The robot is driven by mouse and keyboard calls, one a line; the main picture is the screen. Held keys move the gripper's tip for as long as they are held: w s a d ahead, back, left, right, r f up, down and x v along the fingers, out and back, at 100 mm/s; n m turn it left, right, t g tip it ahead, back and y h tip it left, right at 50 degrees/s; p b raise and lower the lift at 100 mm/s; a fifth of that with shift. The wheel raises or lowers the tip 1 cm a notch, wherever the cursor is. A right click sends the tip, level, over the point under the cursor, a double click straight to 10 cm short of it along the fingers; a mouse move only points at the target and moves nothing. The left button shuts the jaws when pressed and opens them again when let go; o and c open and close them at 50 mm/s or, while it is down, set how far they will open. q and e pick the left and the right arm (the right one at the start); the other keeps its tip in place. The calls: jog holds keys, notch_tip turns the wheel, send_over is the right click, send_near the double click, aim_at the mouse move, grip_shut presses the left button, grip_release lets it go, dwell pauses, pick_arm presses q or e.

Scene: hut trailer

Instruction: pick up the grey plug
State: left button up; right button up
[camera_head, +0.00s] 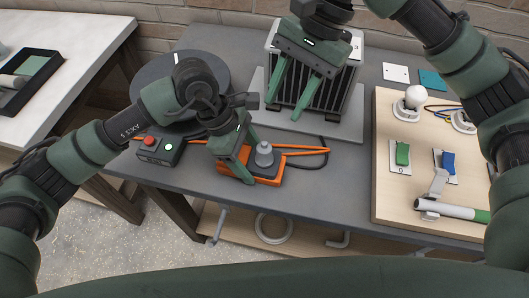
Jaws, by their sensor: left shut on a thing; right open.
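The grey plug (264,155) is a small rounded grey piece with a knob on top. It stands upright at a black and orange base (267,180) near the front edge of the dark table. My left gripper (254,162) has its green fingers on either side of the plug and is shut on it. The lower part of the plug is partly hidden, and I cannot tell whether it is clear of the base. My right gripper (284,110) is open and empty, in front of a black finned unit (335,100) at the back.
A dark round disc (150,80) lies behind my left arm. A wooden board (395,215) with switches, a bulb and a tube fills the right. An orange cable (308,151) runs by the base.

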aim_at(267, 142)
jog(key=s+a+f+m, duration=0.1)
jog(key=f, duration=0.2)
jog(key=a+f+m, duration=0.1)
jog(key=f+m, duration=0.1)
jog(key=f, duration=0.2)
jog(key=s+a+f+m, duration=0.1)
jog(key=a+f, duration=0.1)
jog(key=f, duration=0.1)
jog(key=shift+s+f, duration=0.35)
jog(key=shift+f, duration=0.05)
grip_shut()
